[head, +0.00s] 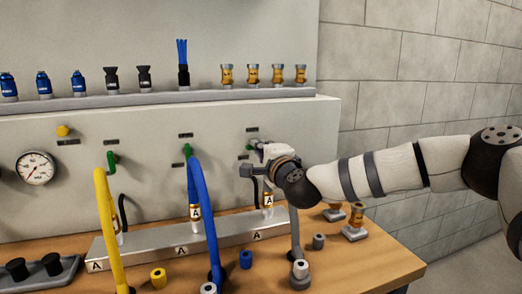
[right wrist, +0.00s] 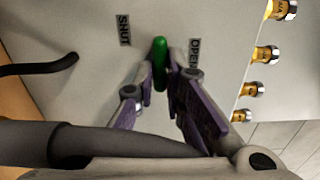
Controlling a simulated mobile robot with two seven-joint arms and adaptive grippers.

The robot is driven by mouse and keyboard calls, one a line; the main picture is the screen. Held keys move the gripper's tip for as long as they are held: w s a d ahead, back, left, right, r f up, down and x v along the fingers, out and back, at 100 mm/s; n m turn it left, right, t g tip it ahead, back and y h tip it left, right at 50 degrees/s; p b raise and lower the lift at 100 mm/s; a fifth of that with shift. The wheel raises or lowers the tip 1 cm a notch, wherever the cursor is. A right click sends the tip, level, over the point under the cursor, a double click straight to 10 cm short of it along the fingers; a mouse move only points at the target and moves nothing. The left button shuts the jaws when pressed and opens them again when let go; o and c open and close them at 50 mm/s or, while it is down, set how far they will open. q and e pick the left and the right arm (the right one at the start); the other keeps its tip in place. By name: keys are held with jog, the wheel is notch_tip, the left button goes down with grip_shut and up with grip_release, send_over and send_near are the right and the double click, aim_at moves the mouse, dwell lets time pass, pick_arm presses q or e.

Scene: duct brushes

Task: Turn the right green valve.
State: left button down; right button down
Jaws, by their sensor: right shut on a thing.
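The right green valve (head: 249,148) is on the pale panel, mostly hidden behind my right gripper (head: 258,155). In the right wrist view, its green handle (right wrist: 160,50) stands between the purple-padded fingers of the same gripper (right wrist: 161,82), which are shut on it. A SHUT label (right wrist: 123,31) lies left of the handle and an OPEN label (right wrist: 194,54) lies right of it in that view. Two other green valves, the middle one (head: 187,150) and the left one (head: 111,160), are on the panel. My left gripper is not in view.
A blue hose (head: 206,215) and a yellow hose (head: 108,220) rise in front of the panel. A metal block (head: 140,250) with A labels stands on the wooden table (head: 375,262). A shelf (head: 130,101) above holds several fittings. Small parts stand near the table's front and right.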

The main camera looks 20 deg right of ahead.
jog(key=c, duration=1.7)
grip_release()
jog(key=shift+o, duration=0.2)
jog(key=s, duration=1.2)
jog(key=shift+d, duration=0.2)
